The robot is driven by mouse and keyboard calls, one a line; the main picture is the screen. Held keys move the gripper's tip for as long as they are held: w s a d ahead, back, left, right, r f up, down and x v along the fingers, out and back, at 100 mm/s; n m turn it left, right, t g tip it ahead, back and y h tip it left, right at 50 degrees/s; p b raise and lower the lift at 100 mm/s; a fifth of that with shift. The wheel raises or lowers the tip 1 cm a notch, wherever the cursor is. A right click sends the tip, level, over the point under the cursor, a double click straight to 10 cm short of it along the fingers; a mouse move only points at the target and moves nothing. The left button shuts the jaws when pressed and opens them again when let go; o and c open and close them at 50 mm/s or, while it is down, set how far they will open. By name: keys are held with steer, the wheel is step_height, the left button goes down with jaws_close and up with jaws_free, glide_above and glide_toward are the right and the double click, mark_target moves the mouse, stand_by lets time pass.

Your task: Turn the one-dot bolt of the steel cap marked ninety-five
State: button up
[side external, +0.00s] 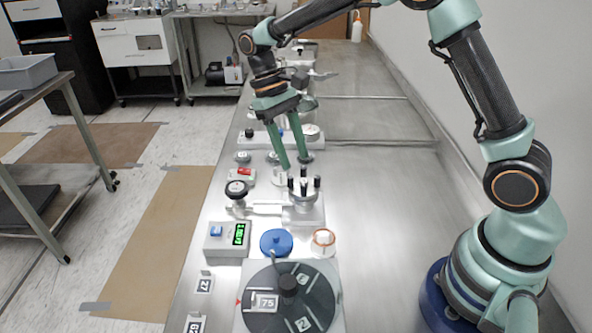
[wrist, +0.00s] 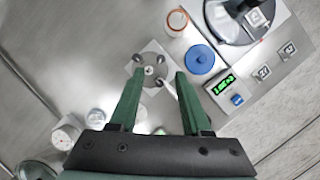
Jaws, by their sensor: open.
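A round steel cap (side external: 303,197) with several upright black bolts (side external: 317,183) sits on a square metal block in the middle of the bench. It also shows between my fingertips in the wrist view (wrist: 150,71). I cannot read a number on the cap or dots on its bolts, so I cannot tell which bolt has one dot. My gripper (side external: 296,163) is open and empty, its green fingers pointing down just behind and above the cap. In the wrist view my gripper (wrist: 159,73) has its fingertips on either side of part of the cap, overlapping some bolts.
A black knob valve (side external: 237,190) joins the cap's block by a pipe. Nearer are a green-lit readout box (side external: 228,238), a blue disc (side external: 277,242), an orange-rimmed ring (side external: 323,240) and a large dark turntable (side external: 310,300). Bare bench (side external: 385,230) lies right of the cap.

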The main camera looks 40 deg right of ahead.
steer(key=shift+v, duration=2.75)
steer(key=m+t, duration=0.4)
steer(key=m, duration=0.2)
glide_toward(304, 185)
steer(key=shift+y, duration=0.3)
steer(key=f, duration=0.8)
steer(key=shift+s+d+f, duration=0.15)
steer(key=shift+d+f, duration=0.15)
jaws_close()
